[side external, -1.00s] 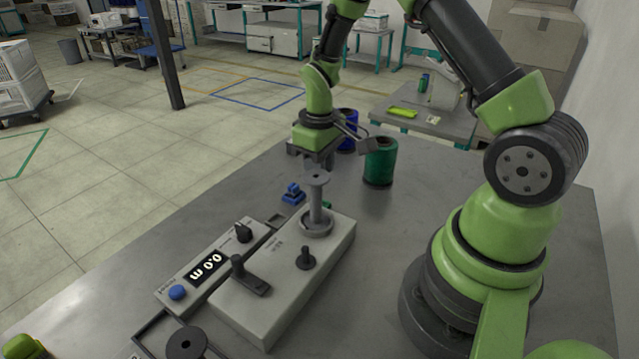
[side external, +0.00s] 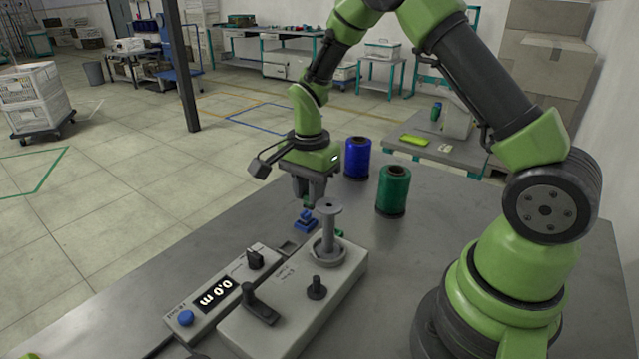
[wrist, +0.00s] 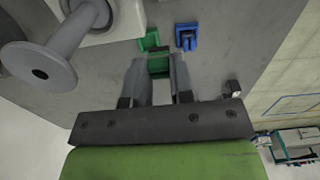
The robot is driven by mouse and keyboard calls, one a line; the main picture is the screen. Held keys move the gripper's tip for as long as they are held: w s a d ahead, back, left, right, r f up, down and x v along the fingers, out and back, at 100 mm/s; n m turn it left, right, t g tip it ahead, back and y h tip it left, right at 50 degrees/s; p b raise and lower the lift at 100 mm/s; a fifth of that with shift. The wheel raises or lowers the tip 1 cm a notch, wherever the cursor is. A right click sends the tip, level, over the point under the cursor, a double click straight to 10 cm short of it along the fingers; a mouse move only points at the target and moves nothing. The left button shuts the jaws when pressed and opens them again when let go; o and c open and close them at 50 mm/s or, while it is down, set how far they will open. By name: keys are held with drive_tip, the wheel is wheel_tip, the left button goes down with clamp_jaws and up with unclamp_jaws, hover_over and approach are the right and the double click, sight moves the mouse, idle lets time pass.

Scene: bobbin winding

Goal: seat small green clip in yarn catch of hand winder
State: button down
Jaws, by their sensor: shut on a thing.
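My gripper (side external: 308,200) is above the table, just behind the blue clip-like piece (side external: 305,220) and left of the winder's bobbin. In the wrist view its two fingers (wrist: 160,66) are shut on a small green clip (wrist: 159,70). The hand winder (side external: 290,310) is a pale box with a crank, a knob and an upright grey bobbin (side external: 329,230). A second green piece (wrist: 149,40) lies on the table beyond the fingertips, near the winder, beside the blue piece (wrist: 187,38). In the side view the bobbin partly hides it. I cannot make out the yarn catch clearly.
A length counter (side external: 215,295) reading 0.0 m stands left of the winder. A green yarn spool (side external: 393,190) and a blue yarn spool (side external: 357,158) stand behind and right of the bobbin. The table (side external: 130,270) is clear at left.

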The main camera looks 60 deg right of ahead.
drive_tip(key=shift+w+a+f+m, duration=0.35)
drive_tip(key=shift+a+f+m, duration=0.55)
drive_tip(key=shift+m, duration=2.15)
drive_tip(key=shift+w+a+f+m, duration=0.45)
drive_tip(key=shift+f+m, duration=0.8)
drive_tip(key=shift+m, duration=1.85)
drive_tip(key=shift+w+a+f+m, duration=0.2)
drive_tip(key=shift+a+f+m, duration=0.75)
drive_tip(key=shift+m, duration=2.1)
drive_tip(key=shift+d+f, duration=0.15)
drive_tip(key=shift+f, duration=0.6)
drive_tip(key=shift+f, duration=0.25)
drive_tip(key=c, duration=0.9)
unclamp_jaws()
